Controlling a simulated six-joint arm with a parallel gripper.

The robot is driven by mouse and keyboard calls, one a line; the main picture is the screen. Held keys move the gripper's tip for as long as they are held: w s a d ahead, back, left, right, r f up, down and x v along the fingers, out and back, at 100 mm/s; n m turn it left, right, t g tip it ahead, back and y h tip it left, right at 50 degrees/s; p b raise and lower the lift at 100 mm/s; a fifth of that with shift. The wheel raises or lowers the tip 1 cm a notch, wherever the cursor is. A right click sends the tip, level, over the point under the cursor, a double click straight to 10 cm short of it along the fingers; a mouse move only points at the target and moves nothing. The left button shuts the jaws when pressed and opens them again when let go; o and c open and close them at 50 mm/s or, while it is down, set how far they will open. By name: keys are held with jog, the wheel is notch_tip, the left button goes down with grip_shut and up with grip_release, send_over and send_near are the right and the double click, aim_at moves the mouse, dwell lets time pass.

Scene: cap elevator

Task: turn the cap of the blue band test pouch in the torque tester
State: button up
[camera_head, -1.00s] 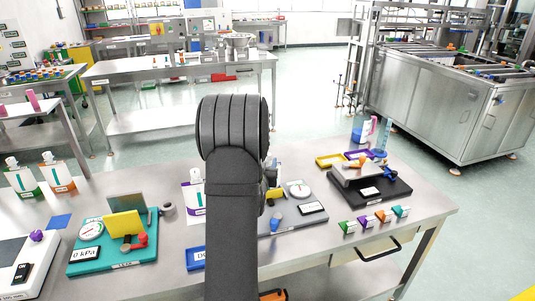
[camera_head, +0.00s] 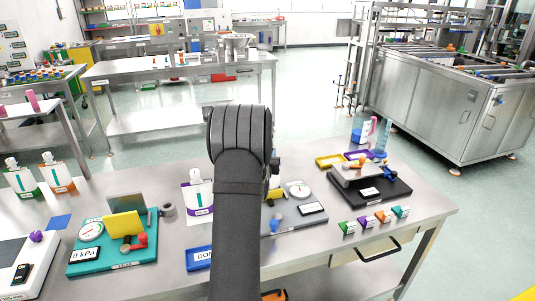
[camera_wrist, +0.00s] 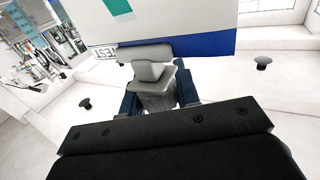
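In the wrist view a white pouch with a blue band (camera_wrist: 200,44) and a teal mark fills the top. A grey fixture (camera_wrist: 146,52) shows below the band, beside a label that reads TEST. My gripper (camera_wrist: 158,97) shows two dark blue fingers apart, with a grey piece between them. I cannot tell whether they touch it, and no cap is clearly seen. In the head view a grey device base with a dial (camera_head: 298,189), perhaps the torque tester, is partly behind my arm. My gripper and the blue band pouch are hidden there.
A purple band pouch (camera_head: 198,193) stands left of my arm. A teal gauge station (camera_head: 112,254) is at the left. A black-based device (camera_head: 371,191) and several coloured tags stand at the right. Bare bench top (camera_head: 428,204) shows at the right edge.

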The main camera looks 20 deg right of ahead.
jog(key=shift+c, duration=0.6)
jog(key=shift+d+m+h, duration=0.1)
jog(key=shift+m+h, duration=0.2)
jog(key=shift+h, duration=0.2)
jog(key=o, duration=1)
jog(key=shift+s, duration=0.1)
jog(key=v, duration=1.7)
jog(key=shift+s+a+r, duration=0.1)
jog(key=shift+a+r, duration=0.15)
jog(key=shift+r, duration=0.05)
